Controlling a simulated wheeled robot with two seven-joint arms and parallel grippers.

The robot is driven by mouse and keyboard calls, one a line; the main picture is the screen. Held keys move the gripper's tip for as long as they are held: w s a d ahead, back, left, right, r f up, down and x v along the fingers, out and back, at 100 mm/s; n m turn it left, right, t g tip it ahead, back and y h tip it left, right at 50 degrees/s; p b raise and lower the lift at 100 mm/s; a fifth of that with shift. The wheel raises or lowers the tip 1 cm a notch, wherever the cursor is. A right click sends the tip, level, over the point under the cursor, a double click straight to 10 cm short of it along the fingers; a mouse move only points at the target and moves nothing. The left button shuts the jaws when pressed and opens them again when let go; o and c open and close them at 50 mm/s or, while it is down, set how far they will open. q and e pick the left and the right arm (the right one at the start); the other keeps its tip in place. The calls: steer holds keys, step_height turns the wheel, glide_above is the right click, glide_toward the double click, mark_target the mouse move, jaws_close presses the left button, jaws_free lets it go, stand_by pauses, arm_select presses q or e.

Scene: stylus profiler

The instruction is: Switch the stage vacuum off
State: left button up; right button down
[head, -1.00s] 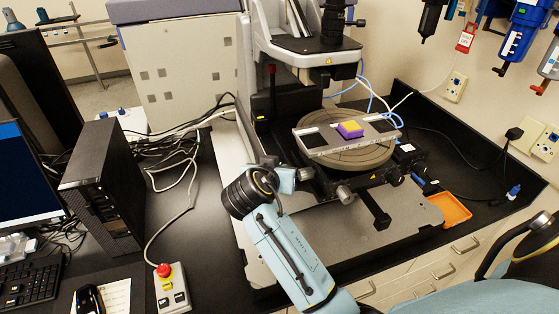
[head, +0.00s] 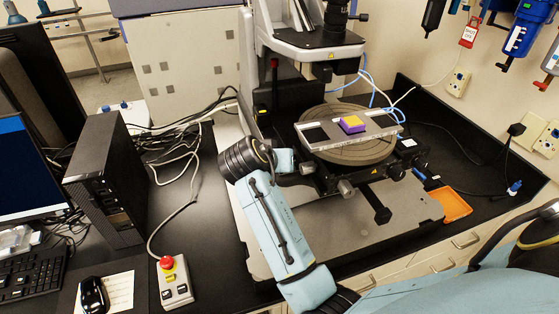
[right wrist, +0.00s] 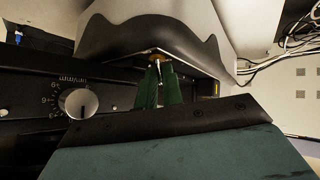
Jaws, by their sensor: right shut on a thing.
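In the right wrist view, my right gripper (right wrist: 158,82) has its two green fingers closed around a small metal toggle lever (right wrist: 157,64). The lever sits in a brass-coloured collar at the lower edge of a dark housing. I cannot read a label or tell its on or off position. In the head view, my right arm reaches to the left side of the profiler stage (head: 346,150); its fingertips are hard to make out there. A purple and yellow sample (head: 352,123) sits on the plate over the round stage. My left gripper is not in view.
A round knob (right wrist: 78,103) with a printed scale is left of my fingers in the wrist view. The profiler column (head: 275,80) stands behind the stage. A red-topped control box (head: 172,283), black computer (head: 105,185) and orange tray (head: 455,205) lie around the bench.

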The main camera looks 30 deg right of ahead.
steer(key=c, duration=1.8)
jaws_free()
steer(key=shift+b+v, duration=0.6)
steer(key=shift+v, duration=3.15)
